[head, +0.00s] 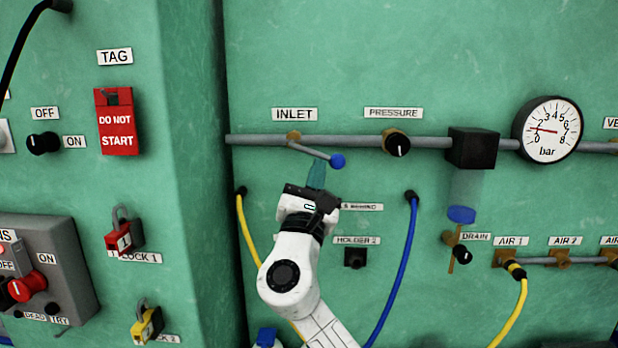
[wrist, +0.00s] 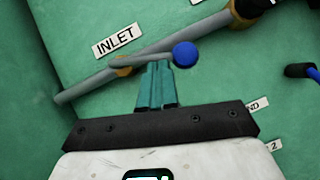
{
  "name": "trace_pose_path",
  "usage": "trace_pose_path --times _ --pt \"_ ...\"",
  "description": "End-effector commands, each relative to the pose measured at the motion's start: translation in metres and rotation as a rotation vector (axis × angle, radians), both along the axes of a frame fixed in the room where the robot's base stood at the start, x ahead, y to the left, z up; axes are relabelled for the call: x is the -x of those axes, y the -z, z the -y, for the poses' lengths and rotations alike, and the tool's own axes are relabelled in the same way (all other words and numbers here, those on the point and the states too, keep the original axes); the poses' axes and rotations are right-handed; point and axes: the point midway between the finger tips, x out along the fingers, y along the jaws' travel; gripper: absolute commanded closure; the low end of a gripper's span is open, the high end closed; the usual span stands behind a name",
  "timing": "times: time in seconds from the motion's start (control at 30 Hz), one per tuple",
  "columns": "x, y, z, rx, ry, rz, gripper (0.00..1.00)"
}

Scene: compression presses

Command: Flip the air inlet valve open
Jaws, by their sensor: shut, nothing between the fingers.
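The air inlet valve (head: 294,137) sits on the grey pipe under the INLET label. Its grey lever ends in a blue ball (head: 337,160) and slopes slightly down to the right, close to the line of the pipe. My gripper (head: 318,165) is just below the lever, left of the ball, with its teal fingers pointing up. In the wrist view the fingers (wrist: 157,68) are shut with nothing between them. Their tips are at the lever's underside, beside the blue ball (wrist: 185,54); I cannot tell whether they touch. The valve body (wrist: 123,66) shows left of the tips.
A pressure knob (head: 397,144), a black block (head: 472,148) and a gauge (head: 547,130) lie along the pipe to the right. Yellow (head: 249,240) and blue (head: 403,260) hoses hang on either side of my arm. A cabinet (head: 185,250) juts out at left.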

Motion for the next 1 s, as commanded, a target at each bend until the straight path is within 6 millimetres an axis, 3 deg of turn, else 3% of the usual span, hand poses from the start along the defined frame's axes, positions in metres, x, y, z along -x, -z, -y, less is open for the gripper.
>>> trace_pose_path --times 0.4,1.0 --pt "0.0 -0.016 0.012 0.058 0.002 0.0 1.0" --pt "0.0 -0.02 0.015 0.055 0.005 -0.001 1.0"
